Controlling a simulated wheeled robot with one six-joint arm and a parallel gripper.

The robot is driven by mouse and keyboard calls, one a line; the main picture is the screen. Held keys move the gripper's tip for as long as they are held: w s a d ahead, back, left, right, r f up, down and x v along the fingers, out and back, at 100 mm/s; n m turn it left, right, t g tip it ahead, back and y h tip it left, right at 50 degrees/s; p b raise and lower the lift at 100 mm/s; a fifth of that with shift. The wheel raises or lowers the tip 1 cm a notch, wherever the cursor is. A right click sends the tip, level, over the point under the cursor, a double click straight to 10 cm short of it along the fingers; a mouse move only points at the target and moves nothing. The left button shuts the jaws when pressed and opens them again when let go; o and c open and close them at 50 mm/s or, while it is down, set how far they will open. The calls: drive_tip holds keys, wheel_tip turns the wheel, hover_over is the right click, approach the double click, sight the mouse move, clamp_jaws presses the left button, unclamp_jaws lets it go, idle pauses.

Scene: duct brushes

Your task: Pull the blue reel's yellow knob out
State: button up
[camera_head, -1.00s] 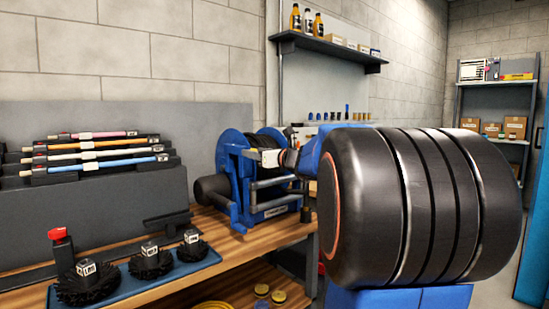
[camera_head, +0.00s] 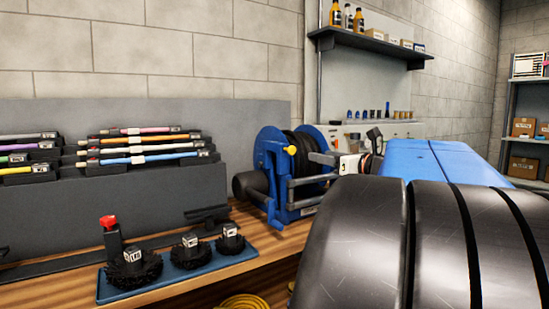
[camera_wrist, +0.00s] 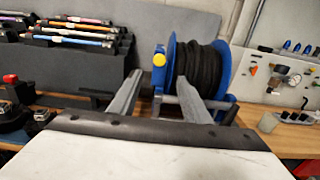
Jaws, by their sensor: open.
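The blue reel (camera_head: 266,150) stands on the wooden bench in the head view, wound with black hose. Its yellow knob (camera_head: 291,150) shows on the side facing me, near the top of the frame. In the wrist view the blue reel (camera_wrist: 171,50) is ahead, and the yellow knob (camera_wrist: 159,59) sits between the lines of my two fingers, a little beyond the left fingertip. My gripper (camera_wrist: 157,68) is open and empty, with its fingers wide apart. In the head view my gripper (camera_head: 322,170) is right of the knob; part of my arm hides the reel's right side.
A blue tray (camera_head: 104,296) with several black brush heads lies on the bench at left. Colored rods (camera_head: 150,149) rest on a grey rack behind. A shelf with bottles (camera_head: 347,15) hangs above. A coiled yellow hose (camera_head: 243,302) lies low in front.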

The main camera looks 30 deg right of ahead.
drive_tip(key=shift+s, duration=0.55)
drive_tip(key=s+a+f+n+g+y, duration=0.2)
drive_tip(key=a+f+n+g, duration=0.2)
drive_tip(key=a+f+n, duration=0.65)
drive_tip(key=s+a+f+n+g+y, duration=0.3)
drive_tip(key=a+f+n, duration=0.4)
drive_tip(key=a, duration=0.7)
drive_tip(key=s+a+f+n+g+h, duration=0.2)
drive_tip(key=s+f+n+g, duration=0.1)
drive_tip(key=s+f+n, duration=0.4)
drive_tip(key=s+a+f+n+g+h, duration=0.1)
drive_tip(key=s+f+n+g+h, duration=0.2)
drive_tip(key=s+f+n, duration=0.4)
wheel_tip(320, 180, down, 3)
drive_tip(key=n, duration=0.4)
drive_tip(key=shift+s+a, duration=0.2)
drive_tip(key=shift+a, duration=0.2)
